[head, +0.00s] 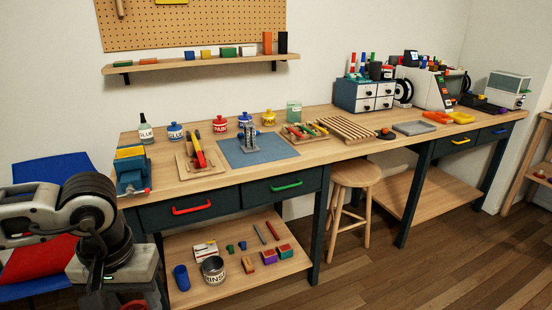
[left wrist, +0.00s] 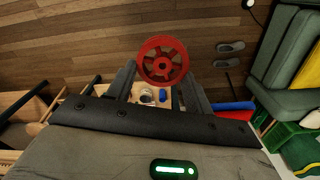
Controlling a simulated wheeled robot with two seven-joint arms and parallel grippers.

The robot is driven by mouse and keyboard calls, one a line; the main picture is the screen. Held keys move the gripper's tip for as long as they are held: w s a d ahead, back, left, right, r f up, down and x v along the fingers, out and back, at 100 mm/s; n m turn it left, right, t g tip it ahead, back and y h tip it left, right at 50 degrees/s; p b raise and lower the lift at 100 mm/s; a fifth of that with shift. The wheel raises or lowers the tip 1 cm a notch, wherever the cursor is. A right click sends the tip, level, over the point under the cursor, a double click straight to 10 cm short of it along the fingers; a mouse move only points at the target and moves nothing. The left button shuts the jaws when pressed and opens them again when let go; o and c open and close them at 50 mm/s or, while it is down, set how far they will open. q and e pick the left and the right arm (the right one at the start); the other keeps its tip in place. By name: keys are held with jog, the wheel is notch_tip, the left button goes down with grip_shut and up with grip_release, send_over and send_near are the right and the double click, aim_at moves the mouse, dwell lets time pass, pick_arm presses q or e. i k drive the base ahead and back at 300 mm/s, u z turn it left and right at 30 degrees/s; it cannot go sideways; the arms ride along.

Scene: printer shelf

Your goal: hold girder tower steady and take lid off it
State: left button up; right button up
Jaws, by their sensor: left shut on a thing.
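A small grey girder tower (head: 250,138) stands upright on the blue mat (head: 276,154) on the workbench. It is too small here to tell whether a lid sits on its top. My left gripper (left wrist: 163,75) is low in front of the bench's left end, well away from the tower. It is shut on a red spoked wheel (left wrist: 163,45), which shows between its fingertips in the left wrist view. Part of a red thing, likely this wheel, shows at the bottom edge of the head view (head: 135,304). My right gripper is in neither view.
Paint and glue pots (head: 220,125) stand behind the mat. A wooden board with tools (head: 186,165) lies left of it, and a tray of coloured sticks (head: 295,136) right. A stool (head: 357,173) stands under the bench. A lower shelf (head: 225,295) holds a tin and blocks.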

aim_at(253, 147)
jog(key=z, duration=0.8)
jog(key=i, duration=0.65)
jog(key=z, duration=0.85)
jog(key=i, duration=1.1)
jog(key=u, duration=1.1)
jog(key=i, duration=0.75)
jog(key=u, duration=0.7)
jog(key=i, duration=0.45)
